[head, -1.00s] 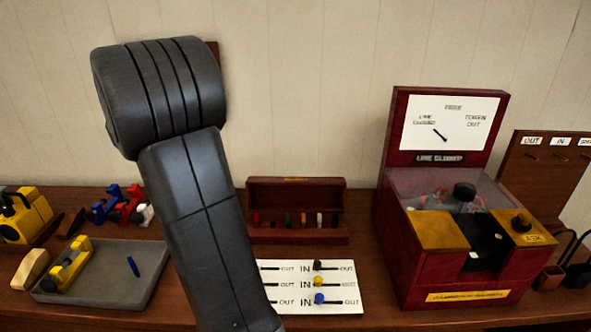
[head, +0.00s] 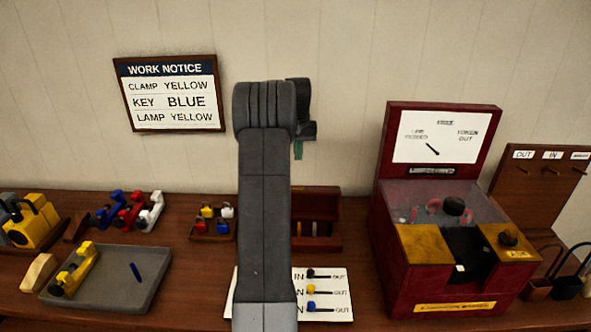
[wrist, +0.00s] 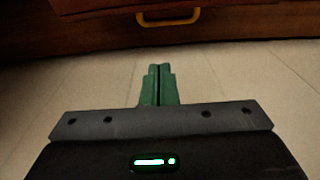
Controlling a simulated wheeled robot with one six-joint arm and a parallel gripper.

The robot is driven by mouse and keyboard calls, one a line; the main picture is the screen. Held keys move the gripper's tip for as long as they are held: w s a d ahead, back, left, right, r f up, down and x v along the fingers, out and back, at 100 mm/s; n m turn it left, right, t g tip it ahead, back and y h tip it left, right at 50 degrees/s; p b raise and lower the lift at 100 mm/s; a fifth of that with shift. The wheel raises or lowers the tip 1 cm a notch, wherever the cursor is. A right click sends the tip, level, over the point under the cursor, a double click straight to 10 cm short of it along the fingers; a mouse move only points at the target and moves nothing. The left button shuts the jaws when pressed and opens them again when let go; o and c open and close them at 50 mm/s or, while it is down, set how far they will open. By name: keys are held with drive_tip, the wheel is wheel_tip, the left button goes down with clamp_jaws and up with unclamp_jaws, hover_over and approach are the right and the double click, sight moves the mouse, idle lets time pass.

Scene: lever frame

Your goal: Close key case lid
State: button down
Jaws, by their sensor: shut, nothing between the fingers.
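The key case (head: 318,244) is a small dark red wooden box behind the white IN/OUT card. Its lid (head: 318,205) stands open, upright at the back. My arm hides the left part of the case; a few coloured keys show inside. My gripper (head: 298,150) is above the case, in front of the wall, with its green fingers pointing down. In the wrist view the green fingers (wrist: 158,84) are together and empty. A dark red-brown wooden edge with a yellow loop handle (wrist: 168,18) crosses the top of that view; I cannot tell what it belongs to.
A tall red machine (head: 440,270) stands right of the case. A small rack of coloured padlocks (head: 212,222) is to its left. A grey tray (head: 110,285) with a yellow clamp lies front left. A work notice (head: 170,93) hangs on the wall.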

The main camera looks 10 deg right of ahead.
drive_tip(key=f+p, duration=0.1)
drive_tip(key=f, duration=0.1)
drive_tip(key=s+f, duration=0.1)
drive_tip(key=f, duration=0.2)
drive_tip(key=s+f+p, duration=0.1)
drive_tip(key=f, duration=0.2)
drive_tip(key=shift+a+f+p, duration=0.25)
drive_tip(key=shift+p, duration=0.05)
drive_tip(key=shift+s+a, duration=0.1)
drive_tip(key=shift+s, duration=0.35)
drive_tip(key=shift+s+f, duration=0.1)
